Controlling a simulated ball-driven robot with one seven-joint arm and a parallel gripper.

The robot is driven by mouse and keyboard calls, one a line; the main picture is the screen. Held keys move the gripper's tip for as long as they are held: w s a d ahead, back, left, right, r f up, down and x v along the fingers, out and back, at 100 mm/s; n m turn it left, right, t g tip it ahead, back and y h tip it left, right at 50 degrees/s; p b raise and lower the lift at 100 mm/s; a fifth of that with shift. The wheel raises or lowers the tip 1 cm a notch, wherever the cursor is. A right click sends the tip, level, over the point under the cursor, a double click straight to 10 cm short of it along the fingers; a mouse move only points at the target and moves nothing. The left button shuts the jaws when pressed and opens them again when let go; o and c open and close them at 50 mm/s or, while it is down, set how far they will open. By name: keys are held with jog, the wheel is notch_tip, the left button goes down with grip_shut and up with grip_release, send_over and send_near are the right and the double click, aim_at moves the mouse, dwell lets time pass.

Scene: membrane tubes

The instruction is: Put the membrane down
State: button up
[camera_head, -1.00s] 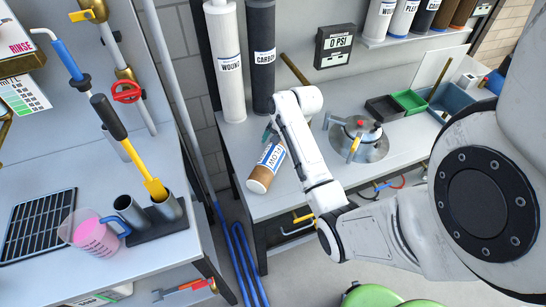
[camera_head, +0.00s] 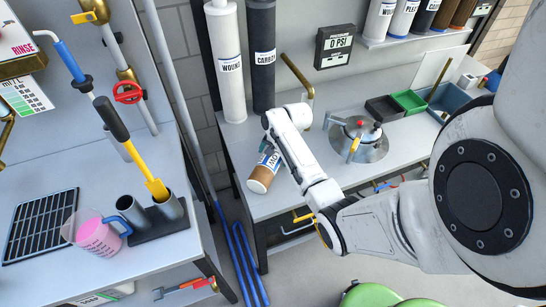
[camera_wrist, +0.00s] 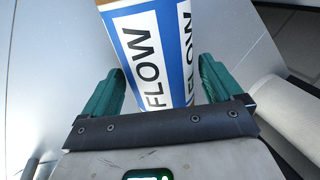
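The membrane (camera_head: 260,180) is a brown tube with a white and blue FLOW label. It is tilted in the head view, its lower end near the left front edge of the grey counter (camera_head: 240,145). I cannot tell whether it rests on the counter or hangs just above it. My gripper (camera_wrist: 160,80) has its green fingers on both sides of the membrane in the wrist view and appears shut on it. In the head view my arm hides the membrane's upper end.
A metal housing (camera_head: 375,150) with a handle sits in the counter to the right. Green (camera_head: 408,101) and dark bins stand behind it. White (camera_head: 230,110) and black (camera_head: 262,95) tubes stand at the back left. The left bench holds a pink jug (camera_head: 95,238).

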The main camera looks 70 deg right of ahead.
jog(key=c, duration=1.5)
jog(key=shift+r, duration=0.1)
jog(key=shift+r, duration=0.1)
